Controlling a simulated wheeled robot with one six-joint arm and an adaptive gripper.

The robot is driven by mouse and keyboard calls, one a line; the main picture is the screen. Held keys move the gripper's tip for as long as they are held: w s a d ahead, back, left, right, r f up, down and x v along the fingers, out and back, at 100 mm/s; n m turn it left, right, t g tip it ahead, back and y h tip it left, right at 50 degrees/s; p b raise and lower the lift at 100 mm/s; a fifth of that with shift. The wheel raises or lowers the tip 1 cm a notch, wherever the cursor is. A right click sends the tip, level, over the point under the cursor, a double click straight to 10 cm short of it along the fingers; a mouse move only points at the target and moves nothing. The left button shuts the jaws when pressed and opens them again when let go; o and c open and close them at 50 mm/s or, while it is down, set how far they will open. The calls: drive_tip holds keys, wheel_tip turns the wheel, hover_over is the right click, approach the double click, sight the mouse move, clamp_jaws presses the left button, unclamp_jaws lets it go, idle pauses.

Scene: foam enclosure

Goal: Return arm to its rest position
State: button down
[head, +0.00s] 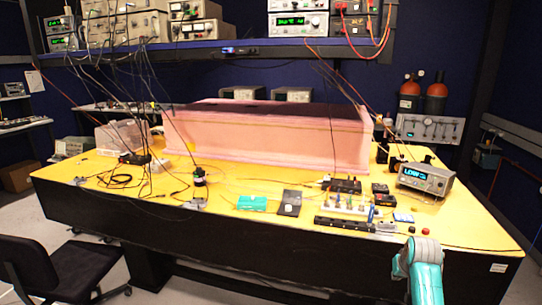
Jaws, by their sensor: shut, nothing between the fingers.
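Part of my teal arm rises at the bottom right of the head view, in front of the table's front edge. Its rounded upper end is at about the height of the tabletop edge. My gripper does not show in this view. The pink foam enclosure (265,140), with a dark top, stands on the yellow table (130,193), apart from my arm.
Along the table's front right are a teal box (252,203), a black power strip (342,224) and a display instrument (426,178). Cables hang from the shelf (230,46) above. A black chair (30,268) stands at the lower left. Floor shows beside it.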

drive_tip(key=s+a+f+t, duration=0.1)
drive_tip(key=s+a+f, duration=0.5)
drive_tip(key=s+f, duration=0.4)
drive_tip(key=s+a+f+t, duration=0.2)
drive_tip(key=s+a+f, duration=0.3)
drive_tip(key=s+f, duration=0.45)
drive_tip(key=s+a+f+n+t, duration=0.15)
drive_tip(key=s+a, duration=0.25)
drive_tip(key=s, duration=0.6)
drive_tip(key=s+a+r+t, duration=0.1)
drive_tip(key=s+a+r, duration=0.1)
drive_tip(key=s, duration=0.8)
drive_tip(key=s+a+r+t, duration=0.1)
drive_tip(key=s+a+r, duration=0.2)
drive_tip(key=s, duration=0.6)
drive_tip(key=s+a+r+n+t+y, duration=0.1)
drive_tip(key=s+r+t, duration=0.1)
drive_tip(key=s+r, duration=1.2)
wheel_tip(320, 180, up, 2)
drive_tip(key=shift+a+r, duration=0.2)
drive_tip(key=shift+a, duration=0.1)
drive_tip(key=shift+s+d, duration=0.1)
drive_tip(key=shift+d, duration=0.05)
